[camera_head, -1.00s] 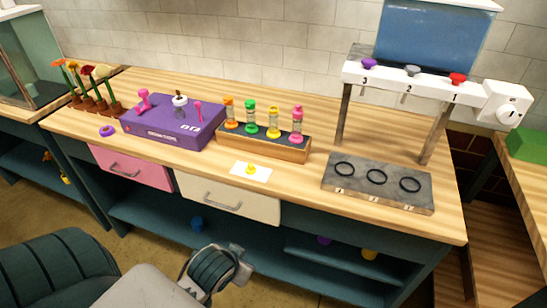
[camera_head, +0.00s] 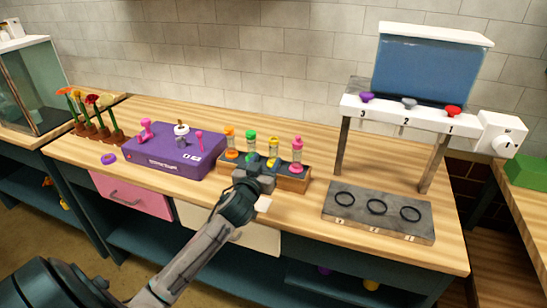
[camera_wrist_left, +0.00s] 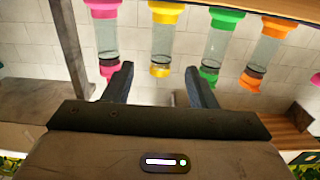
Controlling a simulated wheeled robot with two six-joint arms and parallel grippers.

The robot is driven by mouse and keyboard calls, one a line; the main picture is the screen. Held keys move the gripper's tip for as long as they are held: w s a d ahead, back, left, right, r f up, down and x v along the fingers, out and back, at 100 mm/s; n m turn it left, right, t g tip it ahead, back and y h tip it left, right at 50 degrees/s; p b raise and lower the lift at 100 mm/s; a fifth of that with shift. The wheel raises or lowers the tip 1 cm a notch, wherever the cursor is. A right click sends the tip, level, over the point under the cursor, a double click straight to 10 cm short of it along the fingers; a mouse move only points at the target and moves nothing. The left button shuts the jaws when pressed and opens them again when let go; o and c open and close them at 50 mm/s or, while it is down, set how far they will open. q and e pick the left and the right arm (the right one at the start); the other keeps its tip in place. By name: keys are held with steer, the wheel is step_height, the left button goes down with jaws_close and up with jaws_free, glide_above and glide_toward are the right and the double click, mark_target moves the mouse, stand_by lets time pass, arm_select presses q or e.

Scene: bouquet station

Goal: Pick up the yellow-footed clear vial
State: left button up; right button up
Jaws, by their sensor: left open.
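The yellow-footed clear vial (camera_head: 273,151) stands in the wooden rack, between the green and pink vials. In the left wrist view, which looks upside down, its clear body (camera_wrist_left: 164,38) shows just beyond the space between my fingertips. My left gripper (camera_head: 252,172) is in front of the rack, low at its front face. Its two fingers (camera_wrist_left: 160,78) are apart with nothing between them. The fingertips look short of the vial, but the exact gap is hard to tell. My right gripper is not in view.
The rack (camera_head: 293,184) also holds pink (camera_head: 297,148), green (camera_head: 251,142) and orange (camera_head: 230,137) vials close by. A purple box (camera_head: 160,155) stands left of it. A grey ring plate (camera_head: 350,222) lies to the right, under a dispenser.

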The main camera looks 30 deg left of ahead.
mark_target(272, 152)
arm_select(q)
steer(key=x, duration=0.3)
steer(key=shift+f+p, duration=0.1)
steer(key=shift+p, duration=0.25)
steer(key=shift+w+a, duration=0.1)
steer(key=shift+w, duration=0.15)
steer(key=p+x, duration=0.1)
steer(key=x, duration=0.1)
steer(key=p+x, duration=0.1)
steer(key=x, duration=0.1)
steer(key=shift+f, duration=0.2)
steer(key=shift+w+a+f, duration=0.1)
steer(key=shift+w, duration=0.1)
steer(key=shift+s, duration=0.1)
steer(key=shift+c, duration=0.5)
jaws_close()
